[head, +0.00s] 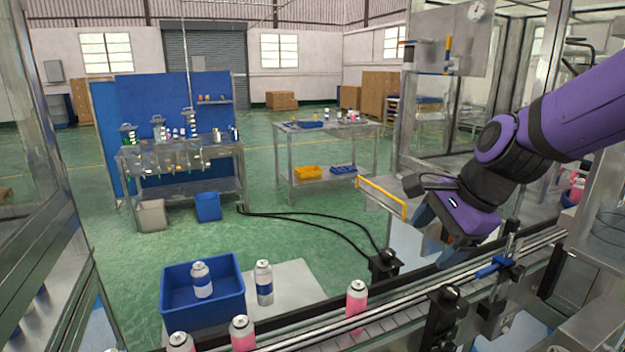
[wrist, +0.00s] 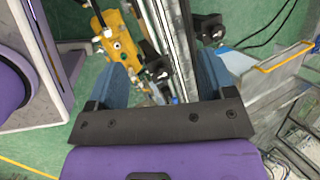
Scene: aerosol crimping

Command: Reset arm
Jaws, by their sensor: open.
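My gripper (wrist: 160,92) is open in the wrist view. Its two blue-padded fingers stand wide apart with nothing between them, over the conveyor rail. In the head view my purple arm reaches in from the right, and my gripper (head: 432,240) hangs low above the conveyor (head: 400,315). A pink and white can (head: 356,303) stands on the conveyor to the left of my gripper, well apart from it. Two more pink cans (head: 242,335) stand at the bottom edge, partly cut off. A white and blue can (head: 202,281) stands in the blue bin (head: 170,305). Another (head: 264,284) stands beside the bin.
A yellow-edged shelf (head: 382,197) is left of my gripper. A blue clamp (head: 492,268) and metal posts stand close on the right. A yellow fixture (wrist: 122,45) lies beyond the fingers in the wrist view. Workbenches (head: 180,155) stand farther back. The green floor between is mostly clear.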

